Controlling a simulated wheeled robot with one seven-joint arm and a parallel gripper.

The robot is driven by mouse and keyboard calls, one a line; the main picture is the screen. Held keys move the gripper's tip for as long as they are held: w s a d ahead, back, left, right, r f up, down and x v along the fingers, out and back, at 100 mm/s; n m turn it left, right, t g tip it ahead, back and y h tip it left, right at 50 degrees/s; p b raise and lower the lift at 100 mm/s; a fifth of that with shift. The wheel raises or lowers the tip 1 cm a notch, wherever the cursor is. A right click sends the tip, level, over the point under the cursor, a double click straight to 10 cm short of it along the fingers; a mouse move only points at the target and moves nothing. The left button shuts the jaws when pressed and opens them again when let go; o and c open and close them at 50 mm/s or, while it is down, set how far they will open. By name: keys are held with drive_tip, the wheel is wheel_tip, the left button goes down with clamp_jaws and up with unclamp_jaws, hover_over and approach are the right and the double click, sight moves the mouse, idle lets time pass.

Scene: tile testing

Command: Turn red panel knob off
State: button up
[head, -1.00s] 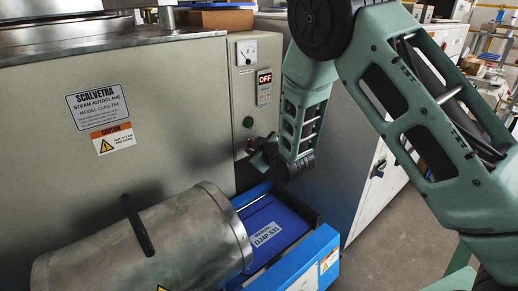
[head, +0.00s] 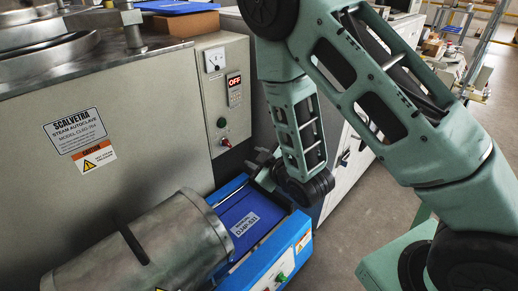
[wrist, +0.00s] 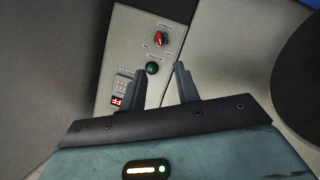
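The red panel knob (head: 226,142) sits low on the light control panel of the steam autoclave, below a green button (head: 222,122). In the wrist view the red knob (wrist: 161,39) is beyond the fingertips, with the green button (wrist: 152,68) nearer, between the fingers. Small labels surround the knob; its exact pointer angle is too small to tell. The display (head: 235,82) above reads OFF in red. My gripper (wrist: 163,70) is open and empty, with both fingers apart. In the head view my gripper (head: 264,160) is right of and below the knob, not touching it.
A blue bench unit (head: 246,215) with a labelled manual stands below the panel. A metal cylinder (head: 150,245) lies in front of the autoclave (head: 130,110). A gauge (head: 214,59) is above the display. Grey cabinets stand behind my arm; open floor lies to the right.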

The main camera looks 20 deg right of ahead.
drive_tip(key=shift+s+d+r+p, duration=0.1)
drive_tip(key=shift+s+r+p, duration=0.15)
drive_tip(key=shift+s+p, duration=0.35)
drive_tip(key=shift+w, duration=0.1)
drive_tip(key=s+a+r+m+g+y+p, duration=0.1)
drive_tip(key=s+a+r+m+g+p, duration=0.15)
drive_tip(key=s+a+r+g, duration=0.7)
drive_tip(key=s+r+n+g+h+p, duration=0.1)
drive_tip(key=s+r+g+p, duration=0.1)
drive_tip(key=s+r, duration=0.55)
drive_tip(key=s+r+n+g+h+p, duration=0.1)
drive_tip(key=s+r+g+h+p, duration=0.2)
drive_tip(key=s, duration=0.7)
wheel_tip(320, 180, up, 37)
drive_tip(key=y+p, duration=0.1)
drive_tip(key=p, duration=3.4)
drive_tip(key=shift+d+p, duration=0.25)
drive_tip(key=shift+p, duration=0.05)
